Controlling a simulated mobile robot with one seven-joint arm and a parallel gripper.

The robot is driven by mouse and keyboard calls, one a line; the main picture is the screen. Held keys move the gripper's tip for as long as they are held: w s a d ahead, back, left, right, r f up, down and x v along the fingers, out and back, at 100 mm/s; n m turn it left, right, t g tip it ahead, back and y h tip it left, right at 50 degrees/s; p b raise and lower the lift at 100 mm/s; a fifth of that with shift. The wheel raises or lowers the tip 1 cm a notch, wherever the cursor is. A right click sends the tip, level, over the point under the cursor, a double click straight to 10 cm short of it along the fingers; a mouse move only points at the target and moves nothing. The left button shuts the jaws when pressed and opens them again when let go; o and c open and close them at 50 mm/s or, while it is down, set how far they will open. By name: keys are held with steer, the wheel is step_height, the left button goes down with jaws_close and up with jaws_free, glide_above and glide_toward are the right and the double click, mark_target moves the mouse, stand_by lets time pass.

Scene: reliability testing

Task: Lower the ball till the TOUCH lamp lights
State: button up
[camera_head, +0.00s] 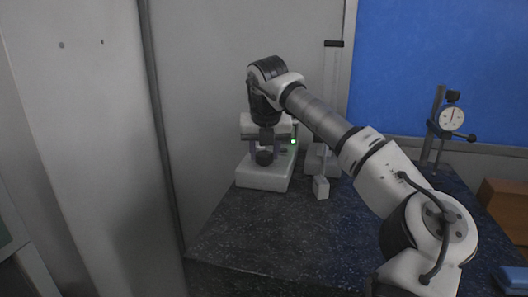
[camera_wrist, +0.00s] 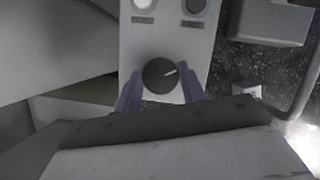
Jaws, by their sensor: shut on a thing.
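A round dark knob with a white pointer line (camera_wrist: 160,75) sits on a white panel (camera_wrist: 165,40). The pointer line aims to the upper right. My gripper (camera_wrist: 161,82) has its two purple fingers on either side of the knob, shut on it. Two round lamps show at the top edge of the panel, a pale left one (camera_wrist: 142,4) and a greyer right one (camera_wrist: 193,6); their labels are too blurred to read. In the head view my gripper (camera_head: 264,152) points down over the white base (camera_head: 264,178). A small green light (camera_head: 293,141) glows beside it. I cannot make out the ball.
A dark speckled worktop (camera_head: 260,235) has free room in front. A tall stand (camera_head: 329,110) and a small white block (camera_head: 321,188) are right of the base. A dial gauge on a stand (camera_head: 452,118) is at the back right, near a brown box (camera_head: 505,203).

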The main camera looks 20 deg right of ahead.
steer(key=n+y+p, duration=0.1)
steer(key=n, duration=0.3)
steer(key=shift+d+r+y+p, duration=0.15)
steer(key=shift+y+p, duration=0.2)
steer(key=shift+y, duration=0.05)
steer(key=shift+n+y+p, duration=0.6)
steer(key=shift+n+p, duration=0.25)
steer(key=shift+n, duration=0.95)
steer(key=o, duration=1)
steer(key=shift+d, duration=0.1)
steer(key=b+v, duration=0.2)
steer(key=v, duration=1.1)
steer(key=shift+r, duration=0.35)
